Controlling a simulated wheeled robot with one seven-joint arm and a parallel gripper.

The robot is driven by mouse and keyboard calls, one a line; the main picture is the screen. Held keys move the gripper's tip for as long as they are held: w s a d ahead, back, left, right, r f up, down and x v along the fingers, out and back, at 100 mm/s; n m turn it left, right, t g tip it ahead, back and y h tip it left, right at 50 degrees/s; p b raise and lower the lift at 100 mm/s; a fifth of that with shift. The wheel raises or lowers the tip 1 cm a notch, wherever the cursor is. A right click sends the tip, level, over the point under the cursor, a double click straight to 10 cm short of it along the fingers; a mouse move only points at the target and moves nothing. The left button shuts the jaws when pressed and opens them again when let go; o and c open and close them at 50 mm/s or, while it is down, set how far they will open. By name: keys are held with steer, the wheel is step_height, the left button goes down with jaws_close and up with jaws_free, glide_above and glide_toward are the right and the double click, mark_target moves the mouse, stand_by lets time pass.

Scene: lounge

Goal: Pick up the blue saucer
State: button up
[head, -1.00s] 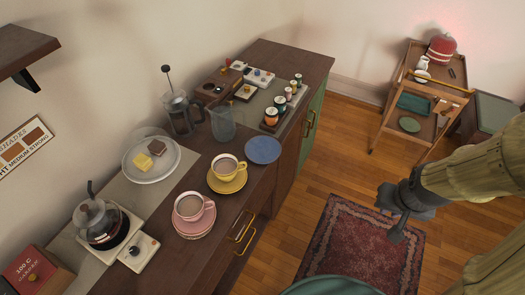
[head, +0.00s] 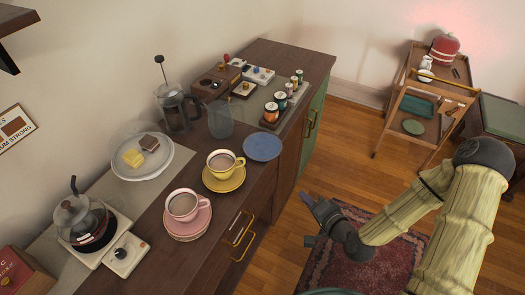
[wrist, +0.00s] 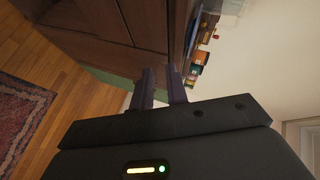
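The blue saucer (head: 262,147) lies flat and empty on the dark wooden cabinet top (head: 290,58), near its front edge, in the head view. It is to the right of the yellow cup and saucer and in front of the glass jug. My gripper (head: 309,216) is out in front of the cabinet, to the lower right of the blue saucer and apart from it. In the wrist view my gripper (wrist: 160,72) points along the cabinet front, with an empty gap between its two fingers. I cannot clearly make out the saucer there.
A yellow cup (head: 221,163) on a yellow saucer and a pink cup (head: 184,205) on pink saucers stand left of the blue saucer. A glass jug (head: 220,119) and a rack of small jars (head: 271,115) stand behind it. Gold handles (head: 242,230) stick out from the cabinet front.

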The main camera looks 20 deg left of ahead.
steer(key=shift+w+a+r+m+t+y+b, duration=0.15)
steer(key=shift+r+m+t+b, duration=0.1)
steer(key=shift+m+t, duration=0.65)
steer(key=shift+a+r+m+t+y+b, duration=0.1)
steer(key=shift+r+m+t+b, duration=0.1)
steer(key=shift+m+t, duration=0.7)
steer(key=shift+w+a+r+m+t+y+b, duration=0.2)
steer(key=shift+m+t, duration=0.3)
steer(key=shift+m, duration=0.7)
steer(key=shift+s, duration=0.1)
steer(key=b+x, duration=0.3)
steer(key=x, duration=0.9)
steer(key=shift+a, duration=0.15)
